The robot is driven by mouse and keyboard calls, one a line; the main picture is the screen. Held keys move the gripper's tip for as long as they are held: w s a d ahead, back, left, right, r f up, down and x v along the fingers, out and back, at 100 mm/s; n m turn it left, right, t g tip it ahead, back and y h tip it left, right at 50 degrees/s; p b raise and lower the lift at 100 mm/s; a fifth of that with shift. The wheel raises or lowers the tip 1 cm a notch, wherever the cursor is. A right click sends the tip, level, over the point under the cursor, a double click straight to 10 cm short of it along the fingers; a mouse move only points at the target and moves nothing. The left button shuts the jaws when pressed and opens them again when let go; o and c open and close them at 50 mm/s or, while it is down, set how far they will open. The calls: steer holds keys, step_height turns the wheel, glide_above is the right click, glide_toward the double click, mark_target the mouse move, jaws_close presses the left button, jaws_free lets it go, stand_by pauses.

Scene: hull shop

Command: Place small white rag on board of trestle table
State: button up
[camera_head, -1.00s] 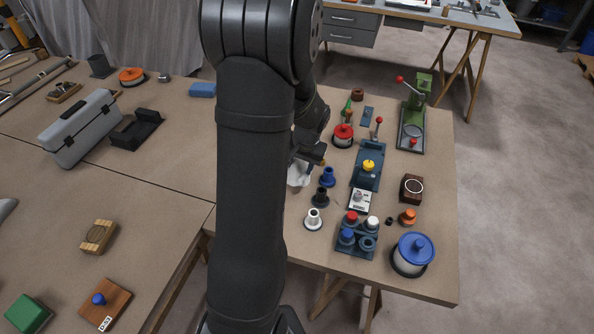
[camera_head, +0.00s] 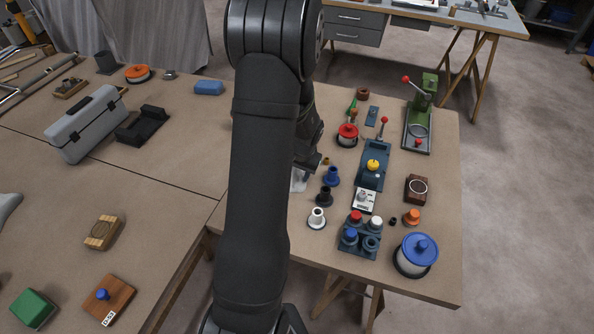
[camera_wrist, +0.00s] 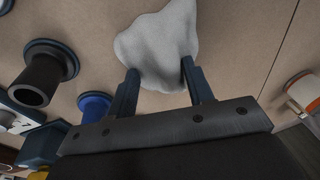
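The small white rag (camera_wrist: 158,45) is a crumpled lump that fills the gap between my gripper's two fingertips (camera_wrist: 160,70) in the wrist view. The fingers bear on its sides, and its cloth spreads out past them. In the head view the rag (camera_head: 299,180) shows just below my gripper (camera_head: 312,166), partly hidden by my arm. It is low over the left part of the trestle table's board (camera_head: 440,200); I cannot tell whether it touches the board.
A blue spool (camera_head: 332,176), a black spool (camera_head: 324,196) and a white spool (camera_head: 317,218) stand close to the rag's right. A blue press (camera_head: 374,165) and a red-topped container (camera_head: 347,134) stand beyond. A workbench (camera_head: 165,150) adjoins at left.

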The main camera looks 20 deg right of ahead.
steer(key=o, duration=0.3)
steer(key=shift+r, duration=0.1)
steer(key=v, duration=1.2)
steer(key=shift+r, duration=0.1)
steer(key=x, duration=1.2)
steer(key=shift+r, duration=0.7)
